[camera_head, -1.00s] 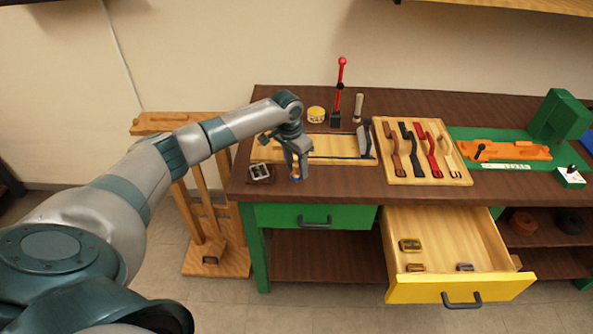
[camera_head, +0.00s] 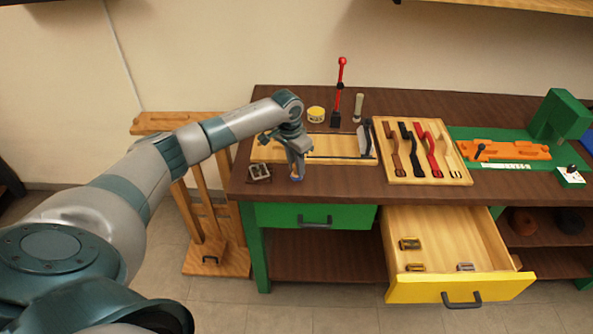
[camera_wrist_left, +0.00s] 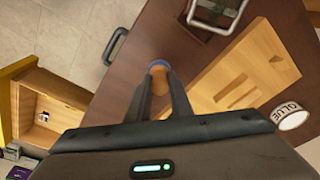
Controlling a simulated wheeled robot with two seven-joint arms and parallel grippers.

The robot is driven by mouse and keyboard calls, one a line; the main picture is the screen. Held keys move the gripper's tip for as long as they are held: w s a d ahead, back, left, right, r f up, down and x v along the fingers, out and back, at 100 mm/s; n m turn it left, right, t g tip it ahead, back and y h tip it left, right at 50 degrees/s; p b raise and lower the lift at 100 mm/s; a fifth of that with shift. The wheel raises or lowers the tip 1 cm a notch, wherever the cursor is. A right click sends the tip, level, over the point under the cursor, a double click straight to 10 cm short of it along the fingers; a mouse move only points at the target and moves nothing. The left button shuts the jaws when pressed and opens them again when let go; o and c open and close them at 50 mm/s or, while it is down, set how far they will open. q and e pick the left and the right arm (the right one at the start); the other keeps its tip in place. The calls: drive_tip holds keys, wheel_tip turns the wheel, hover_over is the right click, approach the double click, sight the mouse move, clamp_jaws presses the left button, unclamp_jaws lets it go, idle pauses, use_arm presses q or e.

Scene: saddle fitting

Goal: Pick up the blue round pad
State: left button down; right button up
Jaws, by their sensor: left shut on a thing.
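The blue round pad (camera_wrist_left: 160,65) shows in the left wrist view as a small blue rim with a tan middle, between my fingertips. In the head view only a small bit of blue (camera_head: 296,179) shows under the fingers. My left gripper (camera_head: 296,174) points down at the front left of the dark brown bench top (camera_head: 345,182). In the left wrist view my left gripper (camera_wrist_left: 162,78) is shut on the pad. The fingers hide part of it, and I cannot tell whether it is clear of the bench. My right gripper is not in view.
The yellow drawer (camera_head: 460,290) is open at the right.

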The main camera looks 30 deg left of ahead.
use_arm(q)
drive_tip(key=shift+r+b, duration=0.5)
drive_tip(key=shift+r, duration=0.15)
wheel_tip(320, 180, up, 3)
drive_tip(key=shift+w+f+b, duration=0.1)
drive_tip(key=shift+f+b, duration=0.1)
drive_tip(key=shift+b, duration=0.45)
drive_tip(key=w+d+r+b, duration=0.3)
drive_tip(key=w+d+r, duration=0.2)
drive_tip(key=d, duration=0.5)
wheel_tip(320, 180, up, 2)
drive_tip(key=shift+w+d+b, duration=0.15)
drive_tip(key=shift+b, duration=0.25)
